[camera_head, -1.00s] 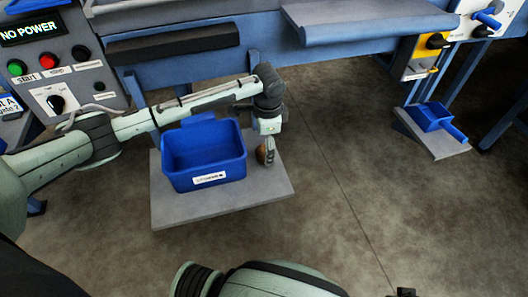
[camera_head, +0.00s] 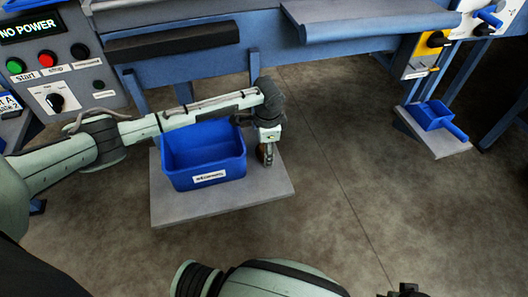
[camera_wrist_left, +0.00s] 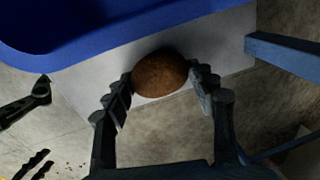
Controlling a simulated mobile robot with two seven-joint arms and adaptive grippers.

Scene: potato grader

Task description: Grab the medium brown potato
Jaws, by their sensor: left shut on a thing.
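A round brown potato (camera_wrist_left: 160,73) lies between the two black fingers of my left gripper (camera_wrist_left: 165,82) in the left wrist view. The fingers touch it from both sides and are shut on it. In the head view my left gripper (camera_head: 267,156) points down at the right of the blue bin, over the grey board, and mostly hides the potato (camera_head: 261,151). I cannot tell whether the potato still touches the board. My right gripper (camera_wrist_left: 42,124) appears at the left edge of the wrist view, its dark fingers apart and empty.
The blue bin (camera_head: 208,178) stands on the grey board (camera_head: 240,200), close to the left gripper. A small blue container (camera_head: 432,116) stands on another board at the right. The machine frame (camera_head: 250,75) is behind.

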